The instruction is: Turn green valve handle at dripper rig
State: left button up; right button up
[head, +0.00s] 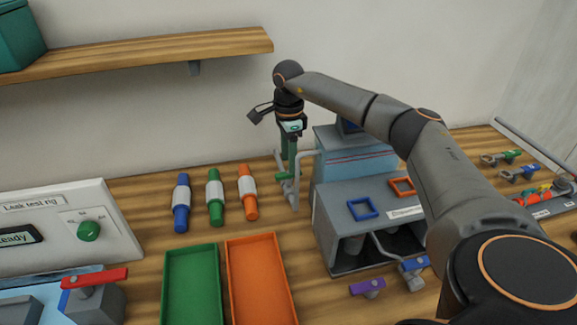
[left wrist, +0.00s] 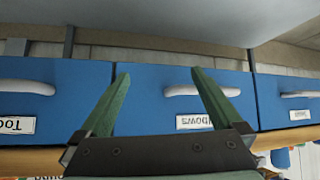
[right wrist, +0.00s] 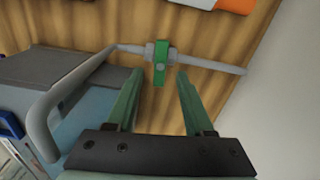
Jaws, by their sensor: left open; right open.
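The green valve handle (right wrist: 160,64) sits on a grey pipe (right wrist: 215,67) beside the grey-blue dripper rig (head: 350,190), seen in the right wrist view. In the head view the handle (head: 284,176) shows low on the pipe, partly hidden by my gripper. My right gripper (head: 291,158) is open and points down at it from above. In the right wrist view its two green fingertips lie either side of the handle's near end; contact cannot be told. My left gripper (left wrist: 163,75) is open and empty, facing blue drawers (left wrist: 155,95).
Purple (head: 367,287) and blue (head: 416,263) handles are in front.

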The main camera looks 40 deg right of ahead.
aim_at(288, 173)
jog(key=shift+f, duration=1.75)
grip_shut()
